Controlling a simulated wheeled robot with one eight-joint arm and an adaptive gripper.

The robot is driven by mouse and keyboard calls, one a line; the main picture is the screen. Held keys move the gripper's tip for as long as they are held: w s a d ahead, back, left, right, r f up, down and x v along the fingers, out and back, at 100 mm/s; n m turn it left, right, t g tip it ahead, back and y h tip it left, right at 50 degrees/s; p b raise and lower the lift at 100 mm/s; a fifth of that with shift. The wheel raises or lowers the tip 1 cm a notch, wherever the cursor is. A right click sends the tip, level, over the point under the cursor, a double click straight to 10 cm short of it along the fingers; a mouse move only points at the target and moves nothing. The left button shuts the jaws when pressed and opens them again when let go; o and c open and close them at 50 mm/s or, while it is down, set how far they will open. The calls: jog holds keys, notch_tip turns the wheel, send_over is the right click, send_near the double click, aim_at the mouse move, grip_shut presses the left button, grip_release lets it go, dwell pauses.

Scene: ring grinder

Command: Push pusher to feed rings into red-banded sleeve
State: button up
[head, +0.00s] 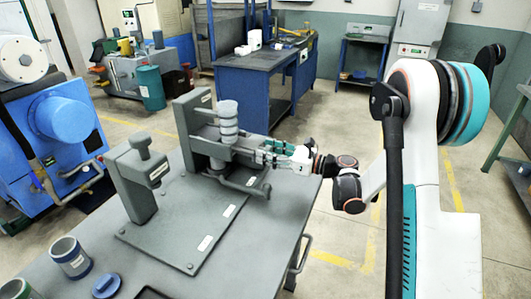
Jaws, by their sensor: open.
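A grey ring feeder (196,125) stands at the back of the workbench, with a stack of pale rings (228,122) upright in it. A grey bar-like handle (245,187) sticks out low at the feeder's right; I cannot tell if it is the pusher. My gripper (260,156) reaches in from the right, beside the lower part of the stack. It is open; whether it touches the feeder is unclear. A grey sleeve (70,258) stands upright at the front left of the bench. Another sleeve (14,290) is cut off at the lower left corner; no red band shows clearly.
A grey upright block (135,183) stands on the base plate (185,235) left of the feeder. A blue cap (106,286) and a dark tray (152,294) lie at the front. The bench's right front (250,255) is bare.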

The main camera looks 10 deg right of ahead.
aim_at(251, 144)
jog(key=c, duration=1)
jog(key=shift+b+x, duration=0.35)
jog(key=shift+x, duration=2.85)
